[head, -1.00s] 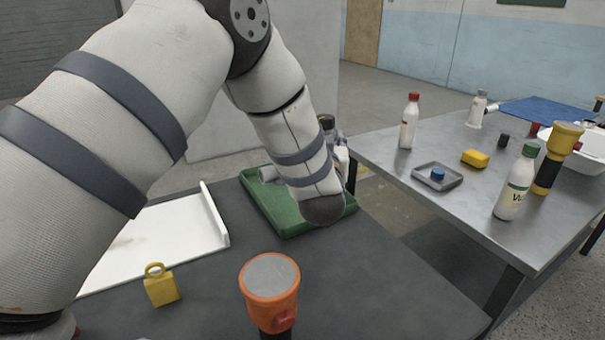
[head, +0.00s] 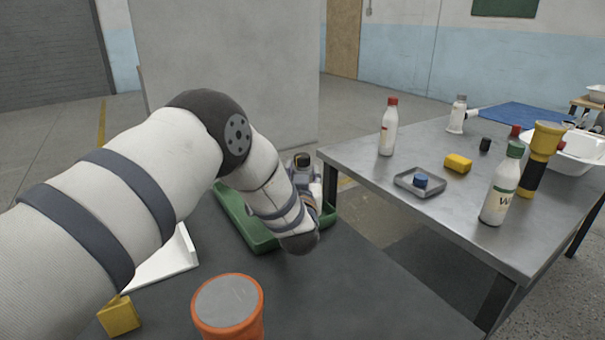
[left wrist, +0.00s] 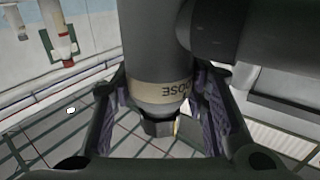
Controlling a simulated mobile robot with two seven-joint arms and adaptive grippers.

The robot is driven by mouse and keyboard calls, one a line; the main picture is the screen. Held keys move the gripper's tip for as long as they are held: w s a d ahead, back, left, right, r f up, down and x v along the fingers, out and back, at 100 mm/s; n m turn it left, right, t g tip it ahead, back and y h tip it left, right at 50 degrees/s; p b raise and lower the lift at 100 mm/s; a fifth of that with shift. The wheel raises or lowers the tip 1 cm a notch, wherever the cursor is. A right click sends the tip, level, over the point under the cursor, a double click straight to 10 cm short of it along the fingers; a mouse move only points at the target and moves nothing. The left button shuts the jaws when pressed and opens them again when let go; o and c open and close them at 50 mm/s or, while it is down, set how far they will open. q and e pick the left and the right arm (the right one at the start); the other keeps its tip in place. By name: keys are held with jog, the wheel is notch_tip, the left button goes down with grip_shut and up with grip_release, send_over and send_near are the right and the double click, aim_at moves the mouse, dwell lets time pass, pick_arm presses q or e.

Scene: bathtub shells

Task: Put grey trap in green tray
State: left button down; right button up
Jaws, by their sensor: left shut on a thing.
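The grey trap (left wrist: 155,50) is a dark grey cylinder with a tan lettered band and a narrower lower end in the left wrist view. My left gripper (left wrist: 160,100) is shut on it, with a finger on either side. In the head view my left gripper (head: 308,180) is mostly hidden behind my own wrist, at the far right end of the green tray (head: 243,222). My arm covers part of the tray, so I cannot tell how high the trap is above it. My right gripper is not in view.
An orange round-topped object (head: 228,303) and a yellow block (head: 120,316) stand on the near dark table. A white tray (head: 168,262) lies left of the green one. A steel table (head: 440,205) at right holds bottles, a small grey tray and a yellow torch.

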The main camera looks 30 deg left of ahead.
pick_arm(q)
jog(key=c, duration=0.9)
grip_release()
jog(key=shift+f, duration=0.1)
jog(key=shift+c, duration=0.2)
jog(key=shift+r, duration=0.35)
jog(key=p+v, duration=0.2)
jog(key=v, duration=1)
jog(key=shift+f, duration=0.15)
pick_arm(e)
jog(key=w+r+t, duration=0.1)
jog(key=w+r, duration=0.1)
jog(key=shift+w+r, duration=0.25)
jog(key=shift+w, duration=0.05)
